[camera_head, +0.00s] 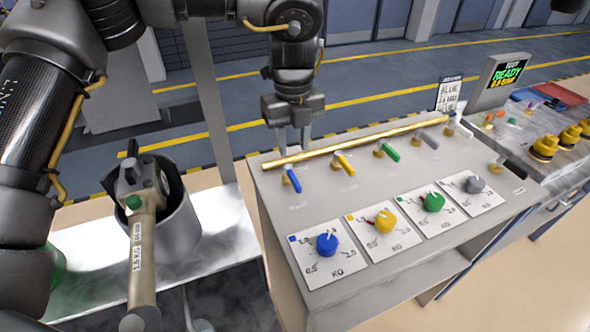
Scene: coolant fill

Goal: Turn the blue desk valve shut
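The blue desk valve (291,180) has a small blue lever on a brass stem, near the left end of the brass pipe on the grey desk. The lever angles across the pipe's line, toward the front of the desk. My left gripper (293,142) points down just behind the pipe's left end, above and beyond the blue lever. Its two fingers are apart with nothing visible between them. It appears clear of the lever; whether a finger touches the pipe I cannot tell. My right gripper does not show.
Yellow (345,164), green (387,151) and grey (428,140) levers follow along the brass pipe (370,140). A blue dial (326,243) and other coloured dials sit in front. A screen (507,73) reads READY.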

